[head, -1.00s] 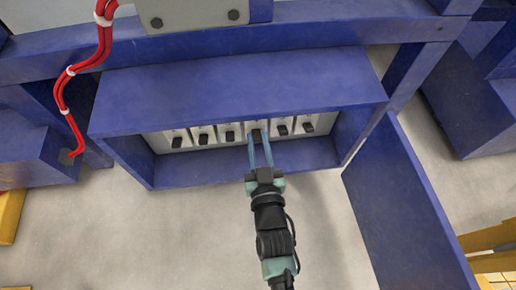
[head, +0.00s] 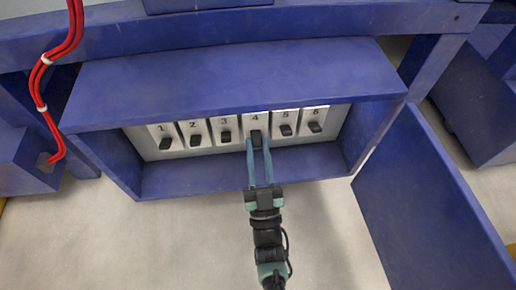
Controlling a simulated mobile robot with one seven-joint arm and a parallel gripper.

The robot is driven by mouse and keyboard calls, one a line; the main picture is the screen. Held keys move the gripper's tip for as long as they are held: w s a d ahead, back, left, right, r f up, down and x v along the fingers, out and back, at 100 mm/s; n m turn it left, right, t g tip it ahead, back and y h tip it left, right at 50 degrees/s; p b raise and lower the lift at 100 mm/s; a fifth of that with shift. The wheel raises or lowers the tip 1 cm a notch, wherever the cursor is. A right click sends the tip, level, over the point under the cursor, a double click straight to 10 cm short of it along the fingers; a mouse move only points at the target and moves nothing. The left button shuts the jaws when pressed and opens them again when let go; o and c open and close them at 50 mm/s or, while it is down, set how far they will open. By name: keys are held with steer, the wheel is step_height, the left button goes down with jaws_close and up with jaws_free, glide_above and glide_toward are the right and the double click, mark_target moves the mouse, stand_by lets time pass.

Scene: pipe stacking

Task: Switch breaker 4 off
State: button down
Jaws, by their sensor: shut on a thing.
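A blue breaker box (head: 235,70) stands open, with a row of numbered white breakers that have black levers. Breaker 4 (head: 255,119) is right of the middle of the row, its number visible above its lever. My gripper (head: 258,145) reaches in from below, and its two blue fingers are shut on the black lever of breaker 4 (head: 256,139). The fingers partly hide the lever, so its exact position is hard to tell. The lever of breaker 3 (head: 225,136) is just left and that of breaker 5 (head: 286,130) just right, both apart from the fingers.
The box's blue door (head: 430,200) hangs open at the right. The box's side walls and overhanging top enclose the breakers. Red cables (head: 45,90) run down at the left. The pale floor (head: 150,240) below the box is clear.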

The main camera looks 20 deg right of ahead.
stand_by(0.4)
steer(key=c, duration=0.7)
jaws_free()
steer(key=shift+f, duration=0.1)
steer(key=p+v, duration=0.1)
steer(key=v, duration=1.1)
steer(key=shift+s+f+p, duration=0.25)
steer(key=shift+f+p, duration=0.05)
steer(key=shift+f, duration=0.05)
steer(key=shift+a, duration=0.1)
